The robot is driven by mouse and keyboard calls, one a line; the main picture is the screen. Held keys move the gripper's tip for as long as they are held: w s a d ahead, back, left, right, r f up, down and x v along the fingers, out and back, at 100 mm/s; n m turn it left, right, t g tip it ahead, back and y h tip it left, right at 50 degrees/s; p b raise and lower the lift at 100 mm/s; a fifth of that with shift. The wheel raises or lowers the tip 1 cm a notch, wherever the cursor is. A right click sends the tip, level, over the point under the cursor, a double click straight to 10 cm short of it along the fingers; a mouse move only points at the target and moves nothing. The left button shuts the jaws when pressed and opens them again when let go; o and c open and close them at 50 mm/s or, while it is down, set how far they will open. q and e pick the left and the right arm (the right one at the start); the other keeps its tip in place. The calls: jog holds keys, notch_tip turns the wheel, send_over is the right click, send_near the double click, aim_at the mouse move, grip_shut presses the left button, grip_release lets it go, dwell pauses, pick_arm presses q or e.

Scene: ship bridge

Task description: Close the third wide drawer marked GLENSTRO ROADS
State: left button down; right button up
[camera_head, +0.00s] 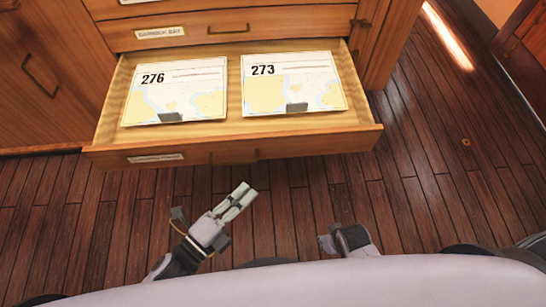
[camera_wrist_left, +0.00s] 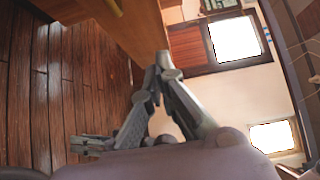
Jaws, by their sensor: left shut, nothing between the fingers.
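The wide wooden drawer (camera_head: 310,127) is pulled out of the cabinet. It holds two chart packs, 276 (camera_head: 180,92) and 273 (camera_head: 292,85), lying side by side. A label plate (camera_head: 156,158) and a dark handle (camera_head: 235,157) are on its front; the label's words are too small to read. My left gripper (camera_head: 247,192) is shut and empty, in front of and below the drawer front, apart from it in the picture. Its closed fingers also show in the left wrist view (camera_wrist_left: 157,72), near a wooden face (camera_wrist_left: 130,25). My right gripper (camera_head: 346,240) is partly hidden at the bottom; its fingers are unclear.
The drawer above, labelled GARNOCK BAY (camera_head: 161,33), is shut. A cabinet door with a handle (camera_head: 40,77) is at the left. Dark plank floor (camera_head: 440,170) is clear to the right and in front. Windows (camera_wrist_left: 236,38) show in the wrist view.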

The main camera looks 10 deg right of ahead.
pick_arm(q)
send_near(283, 138)
jog(key=s+d, duration=0.1)
jog(key=d, duration=0.2)
jog(key=w, duration=0.4)
jog(key=shift+d, duration=0.3)
pick_arm(e)
jog(key=shift+w+r, duration=0.25)
jog(key=shift+r, duration=0.15)
pick_arm(q)
jog(key=shift+w, duration=0.1)
